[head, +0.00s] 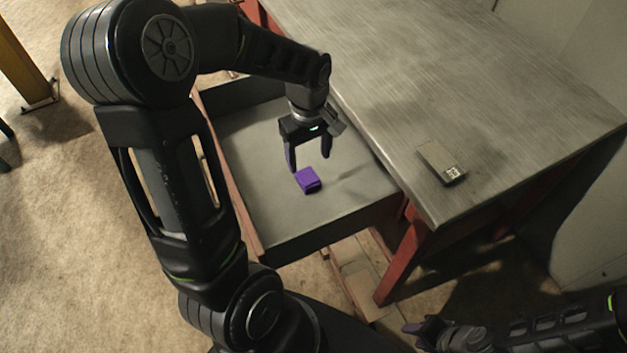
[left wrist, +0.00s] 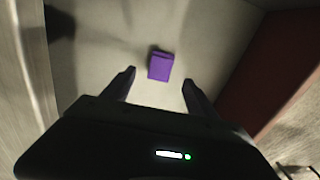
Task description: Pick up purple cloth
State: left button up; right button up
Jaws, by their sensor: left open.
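The purple cloth (head: 308,180) is a small folded block lying on the grey floor of an open drawer (head: 300,226) below the table top. My left gripper (head: 309,164) is open and empty above the drawer, its fingers pointing down, close to the cloth. In the left wrist view, the cloth (left wrist: 161,65) lies ahead of the gap between the open fingertips (left wrist: 158,82), apart from both. My right gripper (head: 420,329) is at the bottom right of the head view, away from the drawer; its jaw opening is not clear.
The grey table top (head: 450,80) overhangs the drawer's right side. A small grey box with a printed label (head: 442,162) lies near its front edge. The drawer's raised walls surround the cloth. A red table leg (head: 400,262) stands below. The drawer floor around the cloth is clear.

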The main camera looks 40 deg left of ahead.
aim_at(308, 176)
pick_arm(q)
jog(key=shift+f, duration=1.25)
jog(key=shift+f, duration=0.15)
notch_tip(308, 176, down, 5)
jog(key=shift+a, duration=0.15)
jog(key=shift+c, duration=0.5)
jog(key=c, duration=1.4)
